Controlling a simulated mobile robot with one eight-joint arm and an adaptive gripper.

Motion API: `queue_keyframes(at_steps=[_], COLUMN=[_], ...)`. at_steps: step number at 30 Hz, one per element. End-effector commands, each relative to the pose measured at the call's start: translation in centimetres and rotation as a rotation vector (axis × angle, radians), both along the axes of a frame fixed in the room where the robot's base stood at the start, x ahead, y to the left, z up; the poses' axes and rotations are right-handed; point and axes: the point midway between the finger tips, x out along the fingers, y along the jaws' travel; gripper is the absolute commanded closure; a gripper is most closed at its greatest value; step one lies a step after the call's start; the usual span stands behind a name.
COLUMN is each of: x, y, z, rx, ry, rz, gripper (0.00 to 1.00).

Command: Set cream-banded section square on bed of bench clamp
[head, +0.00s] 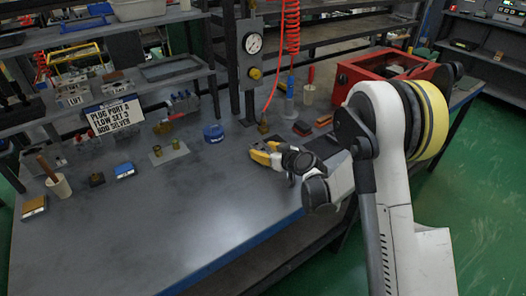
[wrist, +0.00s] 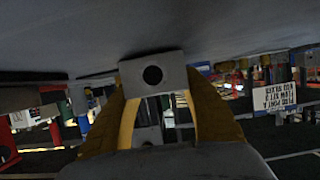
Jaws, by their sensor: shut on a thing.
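My gripper (head: 262,154) is low over the front middle of the bench, its yellow fingers pointing left. In the wrist view my gripper (wrist: 156,84) is shut on a grey block (wrist: 132,77) with a round dark hole in its facing side. No cream band shows on this face, so I cannot tell if it is the cream-banded section. In the head view the held block is too small to make out. A small grey fixture with a red handle (head: 175,117) stands at the back of the bench; I cannot tell surely whether it is the bench clamp.
A sign (head: 113,116), a blue round item (head: 213,133) and a plate with brass fittings (head: 168,152) stand left of my gripper. A red toolbox (head: 380,72) is at the back right. The bench's front left middle (head: 150,215) is clear.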

Motion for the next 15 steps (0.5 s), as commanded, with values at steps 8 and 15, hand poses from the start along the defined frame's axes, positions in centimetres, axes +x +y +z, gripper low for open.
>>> queue_keyframes(at_steps=[8, 15], x=[0.02, 0.00], y=[0.00, 0.00], z=[-0.25, 0.03], rx=[0.000, 0.000], ry=[0.000, 0.000], rz=[0.000, 0.000], gripper=[0.29, 0.29])
